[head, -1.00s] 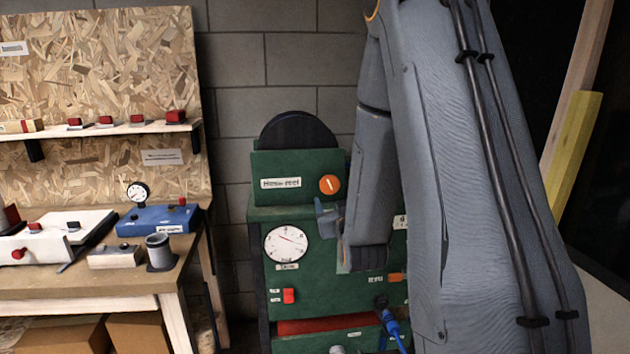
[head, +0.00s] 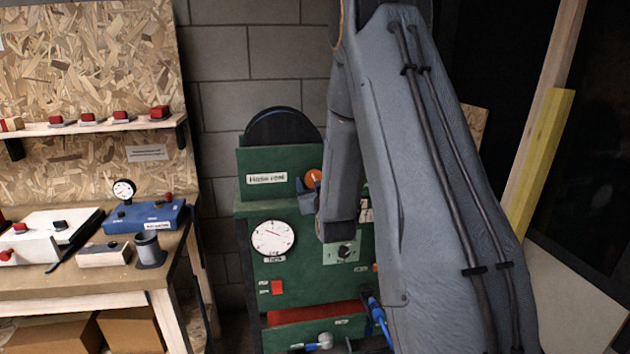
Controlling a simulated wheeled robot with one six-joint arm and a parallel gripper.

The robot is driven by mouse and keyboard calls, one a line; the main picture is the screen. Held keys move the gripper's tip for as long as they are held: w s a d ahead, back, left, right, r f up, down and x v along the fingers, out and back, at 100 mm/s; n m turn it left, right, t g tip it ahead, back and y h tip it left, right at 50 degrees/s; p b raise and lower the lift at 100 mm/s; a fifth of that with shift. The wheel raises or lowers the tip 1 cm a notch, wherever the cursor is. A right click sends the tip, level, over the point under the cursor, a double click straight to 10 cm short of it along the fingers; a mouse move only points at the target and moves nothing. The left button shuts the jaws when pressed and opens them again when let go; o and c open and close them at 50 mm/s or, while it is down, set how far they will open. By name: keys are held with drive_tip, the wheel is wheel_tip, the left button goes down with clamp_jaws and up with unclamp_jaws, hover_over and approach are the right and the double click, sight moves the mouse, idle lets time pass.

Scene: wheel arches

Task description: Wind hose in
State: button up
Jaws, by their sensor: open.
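The green hose reel cabinet (head: 320,284) stands against the block wall, with a "Hose reel" label (head: 267,178) on its upper panel. A dark round disc (head: 283,126) rises behind that panel. An orange round button (head: 314,177) sits to the right of the label. My gripper (head: 308,188) is open at the button's lower left and overlaps part of it in the picture. I cannot tell whether it touches. Only part of the gripper shows; my arm hides the cabinet's right side. A blue hose or connector (head: 376,311) shows at the lower right of the cabinet.
The cabinet also carries a white dial (head: 273,238), a red switch (head: 277,287) and a dark knob (head: 344,252). A workbench (head: 90,282) with a blue gauge box (head: 150,215) stands at left. A yellow beam (head: 540,165) leans at right.

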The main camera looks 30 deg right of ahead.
drive_tip(key=c, duration=1.1)
drive_tip(key=shift+o, duration=0.2)
drive_tip(key=shift+f+m+b, duration=0.1)
drive_tip(key=shift+m+b, duration=0.9)
drive_tip(key=shift+b, duration=0.05)
drive_tip(key=m+b, duration=0.2)
drive_tip(key=m, duration=0.1)
drive_tip(key=o, duration=1.1)
drive_tip(key=shift+c, duration=0.2)
